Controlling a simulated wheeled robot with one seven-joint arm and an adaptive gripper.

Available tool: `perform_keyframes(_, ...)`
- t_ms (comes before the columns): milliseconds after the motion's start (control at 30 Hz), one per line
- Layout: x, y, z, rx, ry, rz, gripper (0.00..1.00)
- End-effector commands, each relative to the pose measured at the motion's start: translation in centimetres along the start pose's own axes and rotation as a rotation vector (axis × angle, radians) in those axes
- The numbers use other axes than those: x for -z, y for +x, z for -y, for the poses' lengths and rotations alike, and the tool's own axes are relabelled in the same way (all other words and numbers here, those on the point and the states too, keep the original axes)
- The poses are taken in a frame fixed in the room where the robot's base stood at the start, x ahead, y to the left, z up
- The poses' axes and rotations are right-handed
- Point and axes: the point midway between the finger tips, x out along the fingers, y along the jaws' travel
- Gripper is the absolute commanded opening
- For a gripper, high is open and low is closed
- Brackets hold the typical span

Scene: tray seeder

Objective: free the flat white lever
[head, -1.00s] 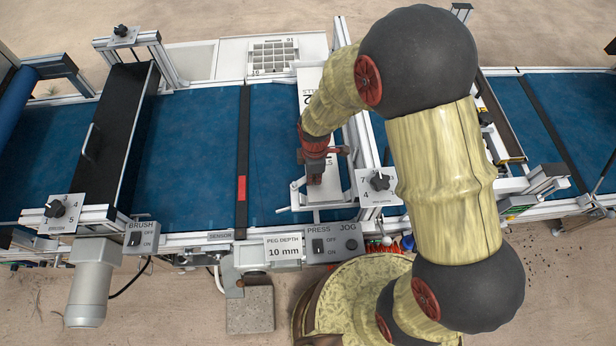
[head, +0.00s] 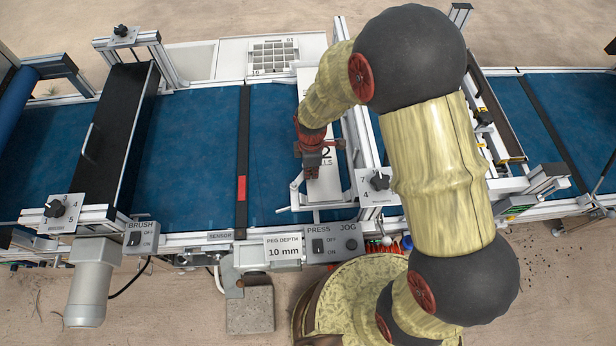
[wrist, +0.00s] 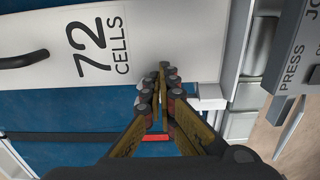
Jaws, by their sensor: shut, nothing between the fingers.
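A small flat white piece, which looks like the lever, sits at the left edge of the white "72 CELLS" plate (head: 326,187), near its front end. It shows in the head view (head: 295,196) and just right of my fingertips in the wrist view (wrist: 209,97). My gripper (wrist: 165,75) is shut and empty, pointing down over the plate's edge. In the head view my gripper (head: 311,172) covers part of the plate. A small gap seems to separate the fingers from the white piece; whether they touch is unclear. How the piece is held is hidden.
The blue belt (head: 190,150) lies open left of the plate. The PRESS/JOG panel (head: 331,244) and PEG DEPTH sign (head: 284,248) stand in front. A knob plate (head: 377,186) is close on the right. A black handle (wrist: 25,60) is on the plate.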

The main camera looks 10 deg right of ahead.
Motion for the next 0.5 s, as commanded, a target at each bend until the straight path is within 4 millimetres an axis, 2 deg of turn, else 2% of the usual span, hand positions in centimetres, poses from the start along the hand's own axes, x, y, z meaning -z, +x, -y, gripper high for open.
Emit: perform_keyframes(500, 0.77, 0.15, -1.10, 0.001, 0.000, 0.000, 0.00)
